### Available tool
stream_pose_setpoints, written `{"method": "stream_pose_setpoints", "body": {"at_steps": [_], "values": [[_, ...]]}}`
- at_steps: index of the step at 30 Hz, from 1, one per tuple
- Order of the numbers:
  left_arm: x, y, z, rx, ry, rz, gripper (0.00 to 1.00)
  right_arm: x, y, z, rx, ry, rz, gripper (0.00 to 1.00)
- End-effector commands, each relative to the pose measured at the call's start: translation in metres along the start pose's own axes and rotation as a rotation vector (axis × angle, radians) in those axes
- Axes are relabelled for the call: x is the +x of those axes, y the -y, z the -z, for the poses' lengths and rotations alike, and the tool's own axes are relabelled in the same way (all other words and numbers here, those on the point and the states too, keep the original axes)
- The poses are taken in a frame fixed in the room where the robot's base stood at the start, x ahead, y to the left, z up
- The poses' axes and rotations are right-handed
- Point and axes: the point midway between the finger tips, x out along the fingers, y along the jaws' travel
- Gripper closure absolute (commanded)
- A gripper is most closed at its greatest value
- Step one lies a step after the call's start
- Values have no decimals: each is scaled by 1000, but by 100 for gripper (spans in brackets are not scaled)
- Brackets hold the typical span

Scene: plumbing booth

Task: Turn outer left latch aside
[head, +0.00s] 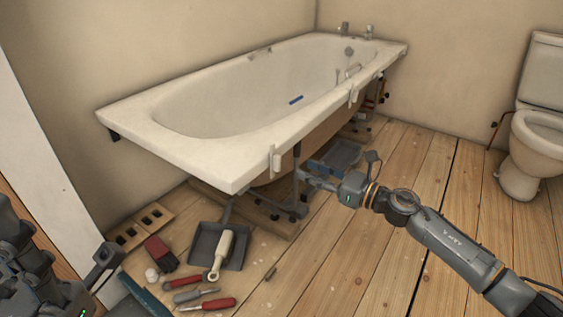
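The bathtub (190,158) stands along the wall with its long front rim facing me. A small white latch (275,160) hangs upright on this rim near the near left corner. Another white latch (353,96) sits farther right along the rim. My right gripper (306,179) reaches in from the right, just below the rim and right of the near latch. It appears apart from that latch; its fingers are small and dark against the tub's underside, so their opening is unclear. My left gripper (88,290) is at the lower left corner, partly cut off, far from the latches.
A dustpan (205,243), a white-handled tool (221,252), red-handled tools (208,304) and dark red gloves (160,252) lie on the floor at the tub's left end. A toilet (537,140) stands at the right. The wooden floor (420,160) between is mostly clear.

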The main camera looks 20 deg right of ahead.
Motion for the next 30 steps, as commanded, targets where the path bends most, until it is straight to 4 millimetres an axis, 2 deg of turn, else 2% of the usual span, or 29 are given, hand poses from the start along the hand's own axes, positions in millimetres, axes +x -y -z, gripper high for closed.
{"method": "stream_pose_setpoints", "body": {"at_steps": [9,15,27,30], "values": [[2,-1,0,3,-17,-8,60,61,0,-1,1,4,0,62],[2,-1,0,4,-24,-13,60,85,0,0,2,2,1,62],[8,-2,2,5,-39,-17,60,91,0,0,3,0,1,62],[8,-1,2,5,-40,-17,60,91,0,0,3,0,1,83]]}}
